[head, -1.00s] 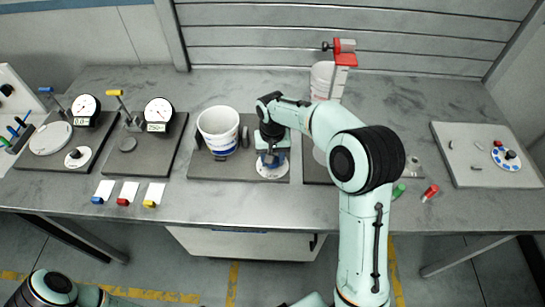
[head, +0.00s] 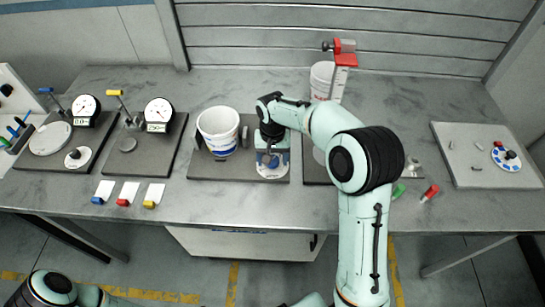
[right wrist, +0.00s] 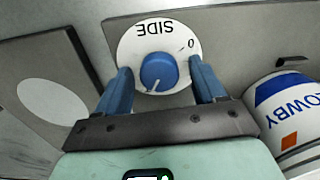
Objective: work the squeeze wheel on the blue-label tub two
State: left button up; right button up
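A white tub (head: 218,130) with a blue label stands on a dark base plate (head: 215,173); its lettered side also shows in the right wrist view (right wrist: 287,112). Right of it is a white dial (head: 270,174) with a blue knob, marked "SIDE" and "0" in the right wrist view. My right gripper (head: 271,162) is over this dial. In the right wrist view its blue fingers (right wrist: 162,78) stand on either side of the blue knob (right wrist: 158,72), with gaps between. A pale mark on the knob points away from the "0". My left gripper is out of view.
Two gauge stations (head: 85,108) (head: 158,113) stand at the left. A second white tub (head: 321,78) stands behind my right arm, by a red clamp (head: 344,58). A grey board (head: 460,168) is at the right.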

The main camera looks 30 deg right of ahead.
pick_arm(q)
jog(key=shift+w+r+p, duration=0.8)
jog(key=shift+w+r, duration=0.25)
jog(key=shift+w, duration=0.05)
pick_arm(e)
notch_tip(320, 180, up, 14)
jog(key=shift+f, duration=0.25)
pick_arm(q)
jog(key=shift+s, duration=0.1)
pick_arm(e)
jog(key=shift+f, duration=0.1)
